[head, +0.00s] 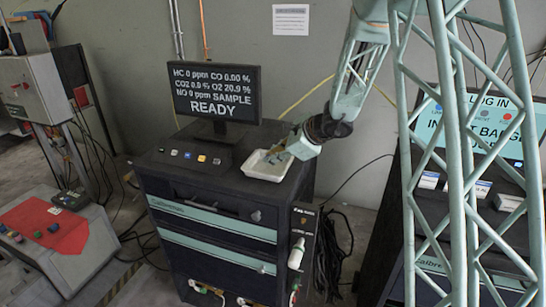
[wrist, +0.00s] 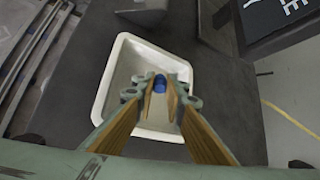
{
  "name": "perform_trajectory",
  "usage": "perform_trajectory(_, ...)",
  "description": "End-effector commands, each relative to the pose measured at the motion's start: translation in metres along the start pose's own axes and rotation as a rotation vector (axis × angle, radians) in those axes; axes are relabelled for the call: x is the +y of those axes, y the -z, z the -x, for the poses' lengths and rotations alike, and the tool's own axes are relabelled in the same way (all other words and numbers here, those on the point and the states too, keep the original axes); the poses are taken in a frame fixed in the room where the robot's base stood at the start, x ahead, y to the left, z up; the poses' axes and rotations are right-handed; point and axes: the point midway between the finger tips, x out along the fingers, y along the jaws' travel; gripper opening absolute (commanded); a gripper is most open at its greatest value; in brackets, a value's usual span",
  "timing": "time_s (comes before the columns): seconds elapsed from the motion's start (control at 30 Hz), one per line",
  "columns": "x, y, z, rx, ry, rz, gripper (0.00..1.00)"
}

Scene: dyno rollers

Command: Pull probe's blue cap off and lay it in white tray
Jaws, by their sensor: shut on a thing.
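The white tray (head: 253,175) lies on top of the dark cabinet, and it fills the middle of the wrist view (wrist: 130,75). My gripper (head: 277,155) is over the tray, pointing down into it. In the wrist view, the fingertips (wrist: 160,86) are shut on the small blue cap (wrist: 160,81), which shows between them over the tray's floor. I cannot tell whether the cap touches the floor. The cap is too small to make out in the head view. I cannot identify the probe in either view.
A monitor (head: 216,92) reading READY stands behind and left of the tray on the cabinet (head: 210,205). A white bottle-shaped thing (head: 296,253) is at the cabinet's right side. A second cabinet with a screen (head: 480,125) stands at the right.

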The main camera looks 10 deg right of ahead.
Motion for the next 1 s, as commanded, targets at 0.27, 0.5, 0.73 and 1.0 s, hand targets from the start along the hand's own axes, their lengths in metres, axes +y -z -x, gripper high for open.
perform_trajectory(0.27, 0.006, 0.009, -0.010, 0.000, 0.000, 0.000, 0.00)
perform_trajectory(0.5, 0.008, 0.012, -0.013, 0.000, 0.000, 0.000, 0.00)
perform_trajectory(0.73, 0.008, 0.012, -0.014, 0.000, 0.000, 0.000, 0.00)
perform_trajectory(1.0, 0.008, 0.012, -0.014, 0.000, 0.000, 0.000, 0.18)
